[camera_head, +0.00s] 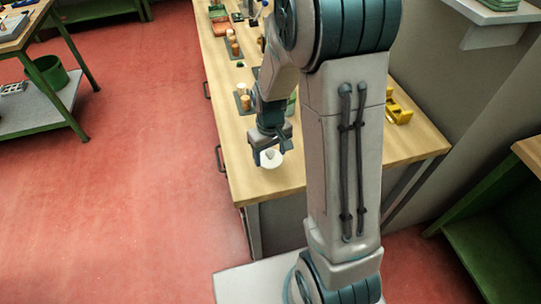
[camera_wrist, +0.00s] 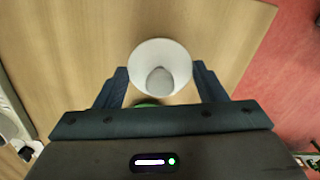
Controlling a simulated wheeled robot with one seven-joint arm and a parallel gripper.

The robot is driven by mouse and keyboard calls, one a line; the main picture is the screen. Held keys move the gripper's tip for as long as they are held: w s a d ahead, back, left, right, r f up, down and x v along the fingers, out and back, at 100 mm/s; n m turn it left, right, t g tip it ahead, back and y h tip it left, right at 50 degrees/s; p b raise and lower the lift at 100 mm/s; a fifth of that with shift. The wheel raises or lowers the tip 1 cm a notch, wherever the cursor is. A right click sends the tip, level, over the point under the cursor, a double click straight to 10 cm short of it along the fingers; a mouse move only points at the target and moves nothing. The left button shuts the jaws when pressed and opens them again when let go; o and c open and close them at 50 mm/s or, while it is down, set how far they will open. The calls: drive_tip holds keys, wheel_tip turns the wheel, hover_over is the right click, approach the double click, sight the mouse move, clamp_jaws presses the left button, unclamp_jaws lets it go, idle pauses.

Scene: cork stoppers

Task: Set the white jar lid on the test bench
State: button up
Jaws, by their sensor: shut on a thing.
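The white jar lid (camera_wrist: 160,58) is round, with a grey knob-like part (camera_wrist: 160,81) at its middle. My gripper (camera_wrist: 160,88) is shut on it, one finger on each side, in the wrist view. In the head view the lid (camera_head: 271,159) shows at the fingertips of my gripper (camera_head: 268,150), over the near end of a wooden-topped bench (camera_head: 268,184). I cannot tell whether the lid touches the bench top. A bit of something green (camera_wrist: 147,103) shows below the lid in the wrist view, mostly hidden.
Small cork-coloured pieces (camera_head: 245,102) on dark pads stand farther along the bench. A yellow object (camera_head: 399,108) lies at its right side. My arm hides part of the bench top. A green-legged table (camera_head: 80,60) stands at the left, with open red floor (camera_head: 130,160) between.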

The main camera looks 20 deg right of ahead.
drive_tip(key=shift+f, duration=1.25)
drive_tip(key=shift+f, duration=0.2)
drive_tip(key=o, duration=1)
drive_tip(key=shift+c, duration=0.2)
drive_tip(key=shift+r, duration=0.1)
